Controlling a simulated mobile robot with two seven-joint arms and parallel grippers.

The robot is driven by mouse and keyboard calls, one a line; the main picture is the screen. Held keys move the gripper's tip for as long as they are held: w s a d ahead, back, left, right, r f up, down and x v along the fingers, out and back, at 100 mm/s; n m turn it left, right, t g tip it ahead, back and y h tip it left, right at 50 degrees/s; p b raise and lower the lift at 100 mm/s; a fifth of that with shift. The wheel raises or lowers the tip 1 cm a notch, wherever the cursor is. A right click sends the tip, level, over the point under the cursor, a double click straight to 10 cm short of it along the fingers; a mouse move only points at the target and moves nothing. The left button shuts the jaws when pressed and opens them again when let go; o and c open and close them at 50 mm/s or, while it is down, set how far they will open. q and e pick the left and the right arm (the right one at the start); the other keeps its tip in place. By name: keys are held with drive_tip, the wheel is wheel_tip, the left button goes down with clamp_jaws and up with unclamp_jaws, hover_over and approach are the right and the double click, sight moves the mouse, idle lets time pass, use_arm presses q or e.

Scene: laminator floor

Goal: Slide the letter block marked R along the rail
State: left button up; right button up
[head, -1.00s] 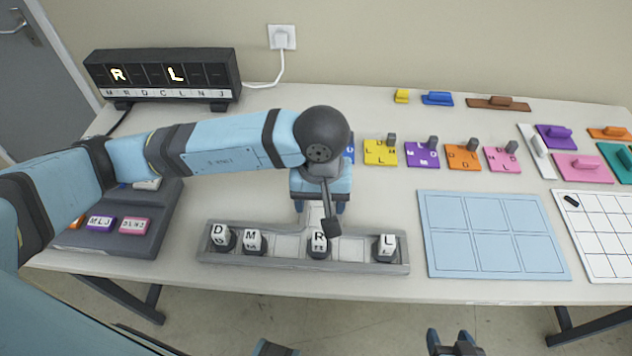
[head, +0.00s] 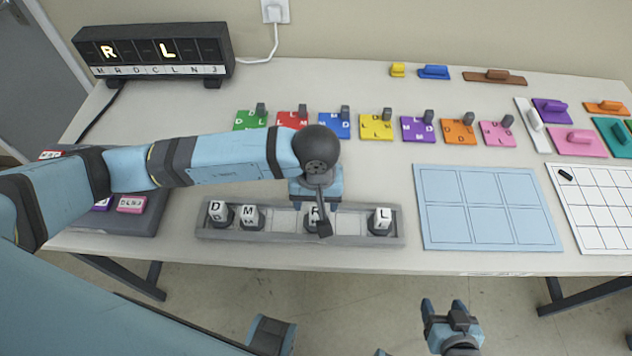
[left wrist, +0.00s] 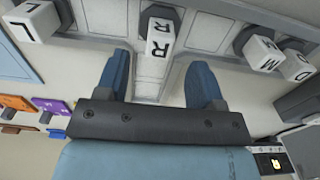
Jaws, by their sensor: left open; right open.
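The R block (head: 313,213) is a white cube on a dark round base in the grey rail (head: 282,229). In the head view it is partly hidden by my left arm. My left gripper (head: 316,204) is open just behind the rail. In the left wrist view the R block (left wrist: 161,35) stands ahead, in line with the gap between the open fingers (left wrist: 160,75), with nothing held. Blocks D (head: 217,210), M (head: 250,214) and L (head: 382,218) stand in the same rail. My right gripper (head: 447,312) is open and empty, in front of the table.
A black display (head: 152,52) at the back left shows lit R and L. Coloured plates with dark knobs (head: 376,126) line the table behind the arm. A blue gridded panel (head: 489,207) lies right of the rail. A dark tray (head: 150,215) is at the left.

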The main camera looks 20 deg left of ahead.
sight(316, 210)
use_arm(q)
drive_tip(key=shift+f, duration=2.6)
drive_tip(key=shift+c, duration=0.4)
clamp_jaws()
